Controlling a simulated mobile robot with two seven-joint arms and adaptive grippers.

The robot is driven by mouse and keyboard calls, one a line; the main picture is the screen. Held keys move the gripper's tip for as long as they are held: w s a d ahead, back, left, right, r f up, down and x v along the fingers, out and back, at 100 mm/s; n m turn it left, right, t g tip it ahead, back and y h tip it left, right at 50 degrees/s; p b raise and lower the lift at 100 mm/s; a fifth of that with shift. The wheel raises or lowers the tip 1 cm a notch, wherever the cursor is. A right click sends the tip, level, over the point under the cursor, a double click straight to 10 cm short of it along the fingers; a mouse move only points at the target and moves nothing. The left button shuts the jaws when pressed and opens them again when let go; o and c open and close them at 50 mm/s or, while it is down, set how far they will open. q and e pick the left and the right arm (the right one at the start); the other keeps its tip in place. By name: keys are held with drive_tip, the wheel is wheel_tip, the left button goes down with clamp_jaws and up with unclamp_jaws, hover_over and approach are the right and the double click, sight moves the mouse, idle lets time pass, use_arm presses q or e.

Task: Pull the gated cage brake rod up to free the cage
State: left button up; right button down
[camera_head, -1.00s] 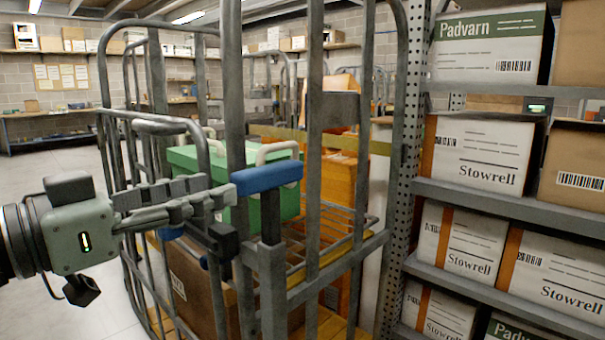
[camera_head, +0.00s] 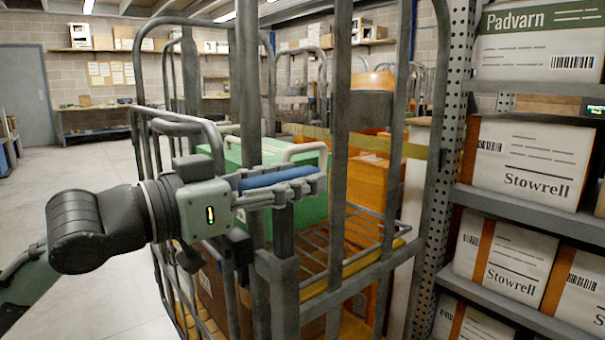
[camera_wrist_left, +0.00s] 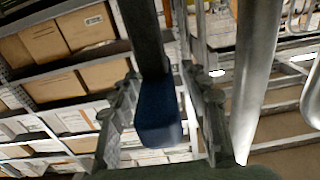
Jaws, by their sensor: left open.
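The brake rod has a blue grip (camera_head: 277,177) on top of a dark upright post (camera_head: 283,232) at the near corner of the grey gated cage (camera_head: 340,150). My left gripper (camera_head: 308,186) reaches in from the left, its near finger running along the blue grip. In the left wrist view the blue grip (camera_wrist_left: 158,112) lies between the two open fingers (camera_wrist_left: 165,105), with a visible gap on the right. Contact on the left is unclear. The far finger is mostly hidden in the head view. My right gripper is not in view.
The cage holds a green crate (camera_head: 305,205), an orange crate (camera_head: 365,215) and a brown box (camera_head: 215,295). A shelf rack (camera_head: 525,220) with Stowrell boxes stands close on the right. Open floor (camera_head: 90,190) lies to the left.

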use_arm(q)
drive_tip(key=shift+x, duration=0.95)
drive_tip(key=shift+c, duration=0.6)
clamp_jaws()
